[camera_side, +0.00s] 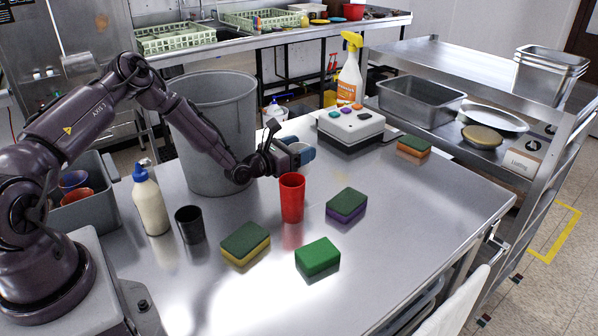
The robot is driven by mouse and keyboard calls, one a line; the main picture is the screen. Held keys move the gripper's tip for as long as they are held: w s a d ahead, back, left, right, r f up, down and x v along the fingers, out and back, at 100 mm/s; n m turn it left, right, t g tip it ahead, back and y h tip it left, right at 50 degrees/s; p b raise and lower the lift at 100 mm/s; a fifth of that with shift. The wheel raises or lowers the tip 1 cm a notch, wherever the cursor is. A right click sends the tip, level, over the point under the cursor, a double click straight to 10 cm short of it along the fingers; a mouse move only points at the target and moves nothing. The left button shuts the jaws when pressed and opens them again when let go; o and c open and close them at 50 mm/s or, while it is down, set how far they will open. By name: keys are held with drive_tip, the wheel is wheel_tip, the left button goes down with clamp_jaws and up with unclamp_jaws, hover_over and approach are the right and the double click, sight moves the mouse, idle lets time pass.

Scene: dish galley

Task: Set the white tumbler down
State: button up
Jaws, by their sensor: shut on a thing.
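My gripper (299,154) is above the steel table (400,215), behind and just above the red tumbler. It is shut on a pale thing, taken as the white tumbler (295,147). Only a small light patch of it shows at the blue fingertips, and the rest is hidden by the gripper. Its tilt and its gap to the table cannot be told. The red tumbler (292,198) stands upright on the table. A black tumbler (189,225) stands upright further left.
Several sponges lie around the red tumbler: yellow-green (245,244), green (317,257), purple-green (346,205). A grey bin (215,130), a cream bottle (150,200), a boxy device (350,128) and a spray bottle (350,78) stand around.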

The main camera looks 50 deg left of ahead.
drive_tip(key=shift+f, duration=2.6)
drive_tip(key=o, duration=0.6)
drive_tip(key=shift+f, duration=0.15)
